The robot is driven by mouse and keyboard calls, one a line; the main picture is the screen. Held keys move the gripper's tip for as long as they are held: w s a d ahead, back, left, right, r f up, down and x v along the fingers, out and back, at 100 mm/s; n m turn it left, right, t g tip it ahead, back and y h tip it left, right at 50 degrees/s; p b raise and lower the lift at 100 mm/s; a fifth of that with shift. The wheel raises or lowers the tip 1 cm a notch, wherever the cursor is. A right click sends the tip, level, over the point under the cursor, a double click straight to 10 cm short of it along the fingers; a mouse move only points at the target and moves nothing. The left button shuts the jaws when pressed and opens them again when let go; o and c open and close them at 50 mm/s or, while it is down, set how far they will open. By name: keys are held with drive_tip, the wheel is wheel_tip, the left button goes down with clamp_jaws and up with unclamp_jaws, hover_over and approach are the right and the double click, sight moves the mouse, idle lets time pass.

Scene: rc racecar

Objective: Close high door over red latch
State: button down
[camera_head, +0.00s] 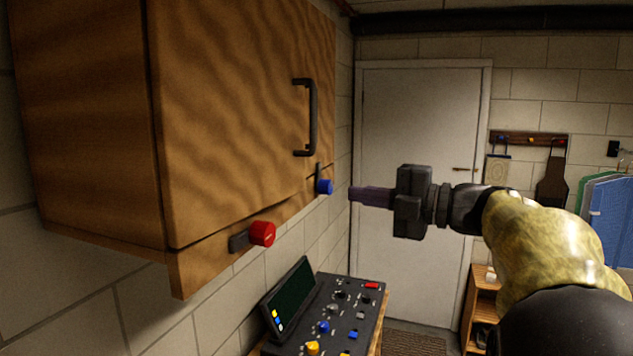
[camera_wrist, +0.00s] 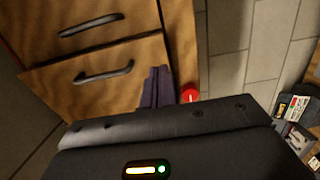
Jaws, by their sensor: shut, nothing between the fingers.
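A wooden wall cabinet (camera_head: 80,120) fills the left of the head view. Its broad front door (camera_head: 235,110) has a black handle (camera_head: 310,117) near its right edge. The red latch (camera_head: 262,234) sits on the strip below the door, and the blue latch (camera_head: 324,187) is farther right. In the wrist view I see two wooden panels with black handles, and the red latch (camera_wrist: 190,95) beside my fingertips. My gripper (camera_head: 352,193) is shut and empty, right of the blue latch and apart from the cabinet in the head view. I cannot tell how far the door stands ajar.
A control panel with a screen and knobs (camera_head: 335,312) stands below the cabinet. A white room door (camera_head: 420,150) is in the back wall. A small wooden shelf (camera_head: 478,305) and hanging blue cloth (camera_head: 610,215) are at the right. The space before the cabinet looks clear.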

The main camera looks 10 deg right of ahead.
sight(300, 185)
drive_tip(key=p+x, duration=0.4)
drive_tip(key=x, duration=0.4)
drive_tip(key=shift+a+r, duration=0.2)
drive_tip(key=shift+a, duration=0.1)
drive_tip(key=shift+w+a+f, duration=0.2)
drive_tip(key=shift+w+a, duration=0.1)
drive_tip(key=shift+w, duration=0.05)
drive_tip(key=shift+w+a+n+g+y, duration=0.85)
drive_tip(key=shift+w+a+g, duration=0.25)
drive_tip(key=shift+w+a, duration=0.3)
drive_tip(key=shift+s+r, duration=0.1)
drive_tip(key=shift+r, duration=0.05)
